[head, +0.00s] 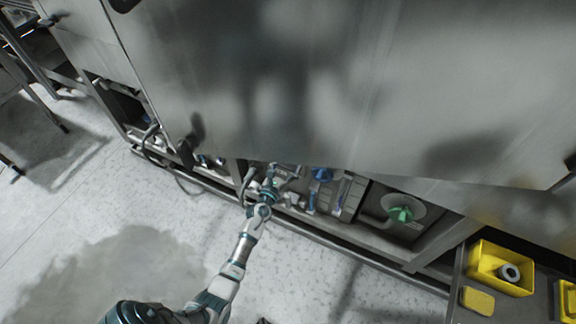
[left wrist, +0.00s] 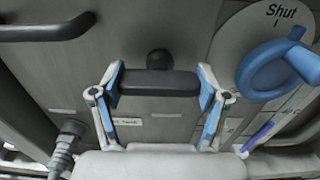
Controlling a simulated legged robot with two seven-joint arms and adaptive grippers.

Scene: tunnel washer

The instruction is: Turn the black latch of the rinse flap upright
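In the left wrist view a black bar-shaped latch (left wrist: 158,83) lies crosswise on a grey metal panel, with a round black knob just above it. My left gripper (left wrist: 160,78) has its fingers spread wide, one at each end of the latch. The left finger looks very close to or against its end; contact is unclear. In the head view my left gripper (head: 272,183) reaches low into the machine's open lower section, and the latch cannot be made out there. My right gripper is not in view.
A blue handle (left wrist: 275,66) beside a "Shut" label is right of the latch. A black bar (left wrist: 45,28) and a grey hose fitting (left wrist: 68,140) are left. In the head view, a green knob (head: 401,214) and yellow bin (head: 501,268) stand right. A large steel panel (head: 300,80) overhangs.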

